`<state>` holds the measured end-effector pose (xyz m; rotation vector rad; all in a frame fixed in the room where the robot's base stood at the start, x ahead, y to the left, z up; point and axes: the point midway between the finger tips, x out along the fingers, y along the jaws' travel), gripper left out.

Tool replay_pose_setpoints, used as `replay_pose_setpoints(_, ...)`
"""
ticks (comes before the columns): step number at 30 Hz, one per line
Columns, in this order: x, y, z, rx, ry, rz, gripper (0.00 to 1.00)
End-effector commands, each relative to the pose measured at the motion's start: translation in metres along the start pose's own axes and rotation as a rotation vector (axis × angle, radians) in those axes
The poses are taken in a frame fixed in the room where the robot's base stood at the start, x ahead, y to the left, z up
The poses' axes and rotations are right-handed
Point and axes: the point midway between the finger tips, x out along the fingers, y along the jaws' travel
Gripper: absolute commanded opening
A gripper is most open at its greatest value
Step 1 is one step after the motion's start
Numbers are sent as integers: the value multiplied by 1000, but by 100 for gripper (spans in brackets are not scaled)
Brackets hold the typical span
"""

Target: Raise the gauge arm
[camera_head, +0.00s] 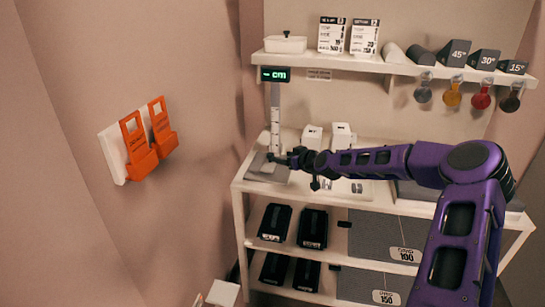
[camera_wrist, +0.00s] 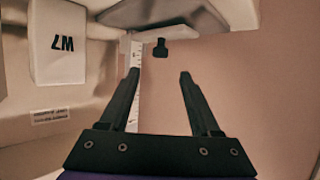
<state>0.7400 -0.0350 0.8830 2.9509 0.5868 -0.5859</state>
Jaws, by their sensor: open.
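The height gauge has a pale ruled post (camera_head: 275,118) on a grey base plate (camera_head: 254,174) at the bench's left end. A display (camera_head: 274,74) on top shows "- cm" in green. In the wrist view the ruled post (camera_wrist: 136,60) runs behind the left finger. A pale bar with a dark tab (camera_wrist: 160,48) extends sideways from the post and looks like the gauge arm. It sits beyond my fingertips, apart from them. My gripper (camera_wrist: 159,75) is open, with nothing between its fingers. In the head view my gripper (camera_head: 276,159) is low beside the post and hides part of it.
White boxes (camera_head: 341,134) stand on the bench, and one marked box (camera_wrist: 58,45) is close in the wrist view. A shelf (camera_head: 340,62) above holds blocks, cards and hanging tags. Orange holders (camera_head: 148,140) are on the left wall. Black trays (camera_head: 313,228) are below.

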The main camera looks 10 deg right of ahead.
Motion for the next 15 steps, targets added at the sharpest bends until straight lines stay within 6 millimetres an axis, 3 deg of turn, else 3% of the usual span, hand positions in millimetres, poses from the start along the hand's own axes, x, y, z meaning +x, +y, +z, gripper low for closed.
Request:
replay_pose_setpoints(6, 46, -1, 1, 1, 0, -1, 64)
replay_pose_setpoints(15, 80, 0, 0, 2, 0, -1, 64)
